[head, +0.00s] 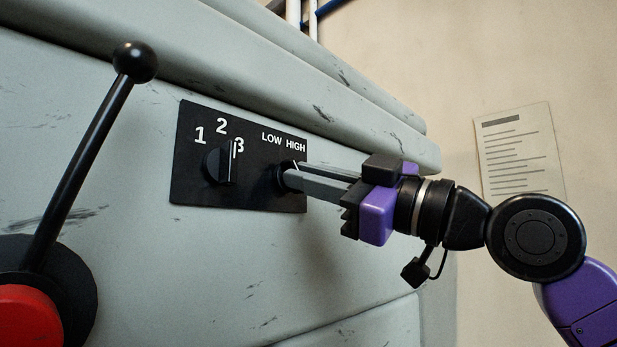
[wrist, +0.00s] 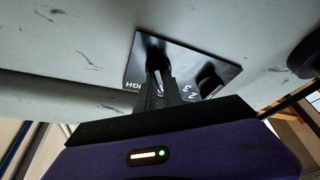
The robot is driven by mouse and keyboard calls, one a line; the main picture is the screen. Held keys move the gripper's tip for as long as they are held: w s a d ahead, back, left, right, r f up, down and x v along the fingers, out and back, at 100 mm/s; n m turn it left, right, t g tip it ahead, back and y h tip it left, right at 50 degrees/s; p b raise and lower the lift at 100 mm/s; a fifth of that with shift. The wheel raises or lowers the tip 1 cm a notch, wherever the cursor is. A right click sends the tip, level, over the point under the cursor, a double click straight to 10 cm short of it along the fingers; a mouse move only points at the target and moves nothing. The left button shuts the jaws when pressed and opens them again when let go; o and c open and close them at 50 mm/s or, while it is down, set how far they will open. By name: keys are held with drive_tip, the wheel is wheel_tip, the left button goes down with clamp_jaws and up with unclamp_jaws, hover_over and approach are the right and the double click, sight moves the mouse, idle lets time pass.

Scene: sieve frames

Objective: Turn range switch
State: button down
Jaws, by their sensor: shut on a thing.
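The range switch (head: 281,179) is a black round knob under the white words LOW and HIGH, on the right half of a black panel (head: 258,196). My gripper (head: 290,178) reaches in from the right and is shut on this switch. Its grey fingers hide most of the knob, so its exact pointing is hard to tell; a short white mark shows just above the fingers, below HIGH. In the wrist view the fingers (wrist: 160,85) run to the dark switch (wrist: 152,46), with part of HIGH beside them.
Left on the panel is another black knob (head: 220,165) marked 1, 2, 3, its pointer near 3. A black ball-ended lever (head: 85,160) on a red hub (head: 28,318) stands at the left. A paper sheet (head: 518,150) hangs on the wall behind.

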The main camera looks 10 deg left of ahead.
drive_tip(key=shift+s+a+r+m+t+h+p, duration=0.1)
drive_tip(key=shift+m+t+h+p, duration=1.05)
drive_tip(key=shift+m, duration=2.15)
drive_tip(key=shift+s+f+m+t+h+p, duration=0.1)
drive_tip(key=shift+m+t+h+p, duration=1)
drive_tip(key=shift+m, duration=2.2)
drive_tip(key=shift+s+a+r+m+t+h+p, duration=0.1)
drive_tip(key=shift+m+t+h+p, duration=1.05)
drive_tip(key=shift+m, duration=2.15)
drive_tip(key=shift+d+t, duration=0.1)
drive_tip(key=shift+t, duration=0.4)
drive_tip(key=c, duration=1.5)
unclamp_jaws()
